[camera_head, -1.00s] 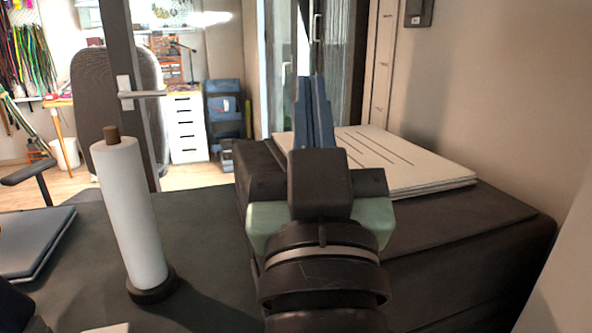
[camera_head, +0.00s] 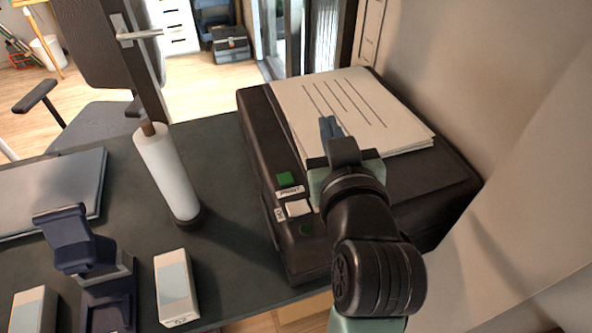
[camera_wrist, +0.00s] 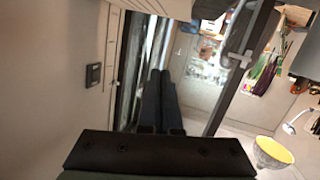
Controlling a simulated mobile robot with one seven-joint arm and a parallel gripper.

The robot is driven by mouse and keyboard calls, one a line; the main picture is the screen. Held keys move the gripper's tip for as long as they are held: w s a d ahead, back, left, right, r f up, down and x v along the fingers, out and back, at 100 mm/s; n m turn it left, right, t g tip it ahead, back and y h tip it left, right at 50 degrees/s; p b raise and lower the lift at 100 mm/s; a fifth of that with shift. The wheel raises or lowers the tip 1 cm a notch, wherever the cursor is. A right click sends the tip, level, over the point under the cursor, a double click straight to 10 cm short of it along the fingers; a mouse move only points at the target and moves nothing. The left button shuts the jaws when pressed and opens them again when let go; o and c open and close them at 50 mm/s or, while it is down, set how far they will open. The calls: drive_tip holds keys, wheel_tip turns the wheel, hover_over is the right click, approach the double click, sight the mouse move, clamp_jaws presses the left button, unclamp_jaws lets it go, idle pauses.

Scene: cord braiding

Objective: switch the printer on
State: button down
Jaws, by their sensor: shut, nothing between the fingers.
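The printer (camera_head: 262,130) is a dark box on the right of the desk in the head view. My gripper (camera_head: 328,122) is shut and empty. It appears over the paper stack, beyond and right of the switch, and I see no contact with the switch. In the wrist view the shut fingers (camera_wrist: 160,95) point toward the room, and the printer is not visible.
A paper stack (camera_head: 385,110) lies on the printer. A white roll on a stand (camera_head: 168,175) stands to its left. A dark blue device (camera_head: 82,245), small white boxes (camera_head: 176,285) and a flat grey case (camera_head: 50,190) share the desk. The wall is close on the right.

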drive_tip(key=s+a+g+y+p, duration=0.1)
drive_tip(key=s+g+p, duration=0.6)
drive_tip(key=p, duration=1.7)
drive_tip(key=s+r+y, duration=0.1)
drive_tip(key=s, duration=0.4)
drive_tip(key=shift+a+n+g+y, duration=0.15)
drive_tip(key=shift+n+g+y, duration=0.25)
drive_tip(key=p, duration=0.3)
hover_over(289, 203)
drive_tip(key=s+d, duration=0.2)
drive_tip(key=f, duration=0.7)
drive_tip(key=shift+s+a+f, duration=0.1)
drive_tip(key=shift+a, duration=0.1)
wheel_tip(289, 203, down, 2)
drive_tip(key=shift+s+a+f, duration=0.15)
drive_tip(key=shift+f, duration=0.8)
